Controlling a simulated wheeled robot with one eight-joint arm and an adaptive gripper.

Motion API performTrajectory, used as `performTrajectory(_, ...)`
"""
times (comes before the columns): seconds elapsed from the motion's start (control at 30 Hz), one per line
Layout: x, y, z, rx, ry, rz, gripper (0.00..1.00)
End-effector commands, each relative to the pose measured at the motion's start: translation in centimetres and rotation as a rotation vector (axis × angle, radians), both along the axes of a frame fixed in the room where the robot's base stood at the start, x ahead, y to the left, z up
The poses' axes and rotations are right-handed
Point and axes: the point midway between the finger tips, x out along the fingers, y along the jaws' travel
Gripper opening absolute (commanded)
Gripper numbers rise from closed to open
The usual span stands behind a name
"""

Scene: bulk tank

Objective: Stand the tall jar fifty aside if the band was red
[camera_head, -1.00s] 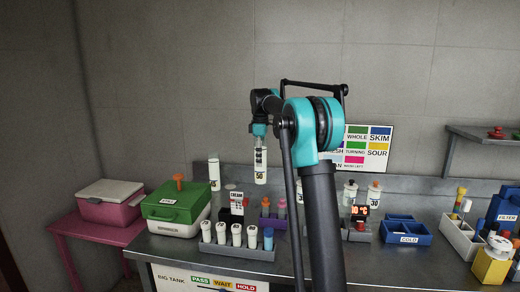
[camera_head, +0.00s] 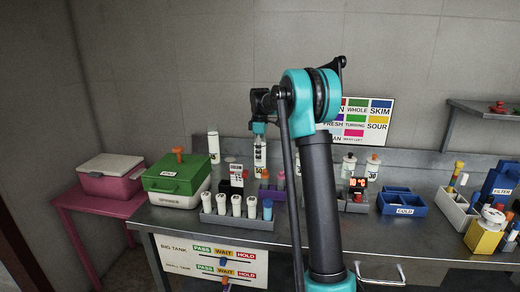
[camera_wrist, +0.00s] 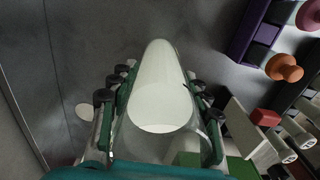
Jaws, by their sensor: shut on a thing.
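My gripper (camera_head: 259,130) is shut on a tall clear jar (camera_head: 260,153) with white contents and a dark 50 on its lower part. The jar hangs upright low over the back of the steel bench, behind the purple rack; I cannot tell whether its base touches. In the wrist view the jar's white top (camera_wrist: 162,108) sits between my gripper's fingers (camera_wrist: 160,85). A similar tall jar (camera_head: 213,146) stands to the left, its number hard to read. Two more jars, one (camera_head: 348,166) beside another marked 30 (camera_head: 373,166), stand right of my arm. No red band shows clearly on the held jar.
A grey rack (camera_head: 238,219) of several white-capped tubes and one blue-capped tube stands in front. A green box (camera_head: 177,174) is at left.

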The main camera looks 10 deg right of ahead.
Motion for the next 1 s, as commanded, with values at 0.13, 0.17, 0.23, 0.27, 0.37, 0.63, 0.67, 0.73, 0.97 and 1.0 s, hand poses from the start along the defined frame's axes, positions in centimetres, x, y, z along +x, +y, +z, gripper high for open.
performTrajectory(0.13, 0.0, 0.0, 0.0, 0.0, 0.0, 0.0, 0.0)
performTrajectory(0.17, 0.0, 0.0, 0.0, 0.0, 0.0, 0.0, 0.0)
performTrajectory(0.23, 0.0, 0.0, 0.0, 0.0, 0.0, 0.0, 0.0)
performTrajectory(0.27, 0.0, 0.0, -0.1, 0.0, 0.0, 0.0, 0.0)
performTrajectory(0.37, 0.0, 0.0, -0.3, 0.0, 0.0, 0.0, 0.0)
performTrajectory(0.63, 0.0, 0.0, -0.3, 0.0, 0.0, 0.0, 0.69)
performTrajectory(0.67, 0.0, 0.0, -0.3, 0.0, 0.0, 0.0, 0.69)
performTrajectory(0.73, 0.0, 0.0, -0.3, 0.0, 0.0, 0.0, 0.69)
performTrajectory(0.97, 0.0, 0.0, 0.5, 0.0, 0.0, 0.0, 0.69)
performTrajectory(1.0, 0.0, 0.0, 1.0, 0.0, 0.0, 0.0, 0.69)
